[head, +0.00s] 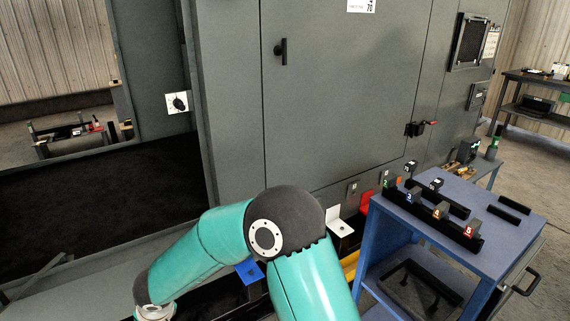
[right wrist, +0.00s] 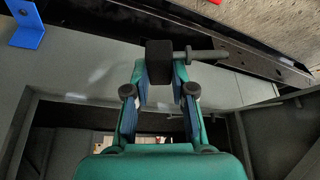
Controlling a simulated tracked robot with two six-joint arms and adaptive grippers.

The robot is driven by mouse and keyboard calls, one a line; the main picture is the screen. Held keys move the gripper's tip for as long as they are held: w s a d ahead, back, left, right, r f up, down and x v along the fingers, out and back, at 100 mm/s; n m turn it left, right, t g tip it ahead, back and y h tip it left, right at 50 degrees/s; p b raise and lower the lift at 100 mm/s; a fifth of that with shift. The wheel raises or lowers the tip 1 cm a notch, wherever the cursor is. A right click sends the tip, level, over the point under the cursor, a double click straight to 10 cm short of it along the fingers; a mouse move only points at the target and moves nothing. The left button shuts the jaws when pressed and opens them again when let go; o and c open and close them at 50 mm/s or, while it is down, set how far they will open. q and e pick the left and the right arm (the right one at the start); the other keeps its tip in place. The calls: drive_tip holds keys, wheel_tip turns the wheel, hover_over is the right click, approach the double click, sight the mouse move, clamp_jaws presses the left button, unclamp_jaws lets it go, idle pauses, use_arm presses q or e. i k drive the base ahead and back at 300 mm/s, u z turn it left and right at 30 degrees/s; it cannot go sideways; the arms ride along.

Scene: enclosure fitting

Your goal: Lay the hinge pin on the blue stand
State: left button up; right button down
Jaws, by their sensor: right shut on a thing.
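The hinge pin (right wrist: 205,55) is a dark square block with a grey rod pointing right in the right wrist view. My right gripper (right wrist: 160,75) is shut on its block end, and the rod sticks out past the right finger. The blue stand (right wrist: 28,28) is at the upper left of that view, apart from the pin. In the head view the blue stand (head: 249,271) stands low in the middle, partly covered by my teal arm. My right gripper and the pin do not show in the head view. My left gripper is in neither view.
A white stand (head: 339,222) and a red stand (head: 367,203) stand along the foot of the grey cabinet (head: 330,100). A blue cart (head: 480,200) with numbered blocks and black bars is at the right. A dark open bay (head: 90,200) lies at the left.

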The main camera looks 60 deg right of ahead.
sight(450, 184)
drive_tip(key=u, duration=1)
drive_tip(key=i, duration=0.15)
drive_tip(key=z, duration=2.7)
drive_tip(key=k, duration=0.9)
drive_tip(key=z, duration=0.5)
drive_tip(key=i, duration=1)
